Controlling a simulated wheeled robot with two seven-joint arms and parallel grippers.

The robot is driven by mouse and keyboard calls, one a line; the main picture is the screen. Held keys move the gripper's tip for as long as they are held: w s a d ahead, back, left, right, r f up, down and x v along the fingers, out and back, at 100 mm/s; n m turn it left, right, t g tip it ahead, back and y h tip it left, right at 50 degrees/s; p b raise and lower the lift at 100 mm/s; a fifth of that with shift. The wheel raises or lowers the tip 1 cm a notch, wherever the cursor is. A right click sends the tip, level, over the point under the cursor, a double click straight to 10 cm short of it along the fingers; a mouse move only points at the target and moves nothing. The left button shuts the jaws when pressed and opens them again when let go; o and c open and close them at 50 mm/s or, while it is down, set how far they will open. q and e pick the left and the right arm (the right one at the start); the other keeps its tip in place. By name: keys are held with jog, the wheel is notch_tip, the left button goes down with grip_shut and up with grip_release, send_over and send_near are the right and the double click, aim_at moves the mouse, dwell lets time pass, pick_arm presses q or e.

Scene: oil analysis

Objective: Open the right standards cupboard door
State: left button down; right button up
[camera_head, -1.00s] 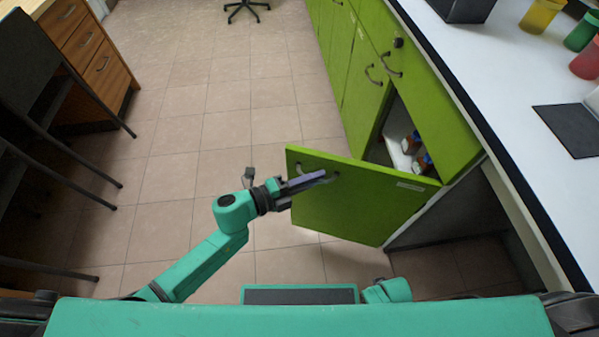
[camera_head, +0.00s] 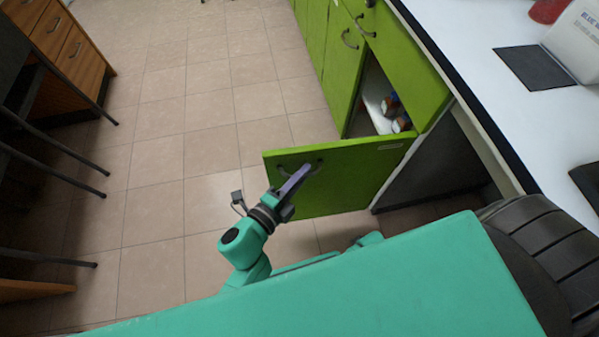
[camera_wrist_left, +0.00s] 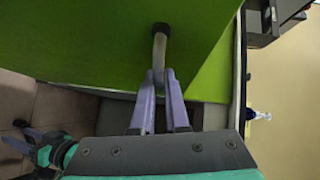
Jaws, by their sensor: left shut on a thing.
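The green right cupboard door (camera_head: 345,178) stands swung wide open from its cupboard in the head view. My left gripper (camera_head: 300,176) is at the door's outer face near its free edge. In the left wrist view the purple fingers (camera_wrist_left: 161,85) are closed around the lower part of the curved metal handle (camera_wrist_left: 159,50), in front of the green door (camera_wrist_left: 100,40). The open cupboard (camera_head: 375,95) shows a pale shelf with small white, blue and orange bottles (camera_head: 396,112).
A white worktop (camera_head: 480,60) with a dark edge runs along the right, above the cupboards. A closed green door (camera_head: 343,60) stands beside the opening. Tiled floor (camera_head: 190,130) is free to the left, with dark chair frames (camera_head: 60,140) at the far left.

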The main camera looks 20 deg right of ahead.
pick_arm(q)
jog(key=c, duration=0.9)
grip_release()
pick_arm(e)
jog(key=shift+s, duration=0.1)
pick_arm(q)
jog(key=v, duration=1.4)
jog(key=shift+s+a, duration=0.2)
pick_arm(e)
jog(key=shift+s+d+f, duration=0.1)
jog(key=shift+s+f, duration=0.05)
jog(key=shift+s, duration=0.2)
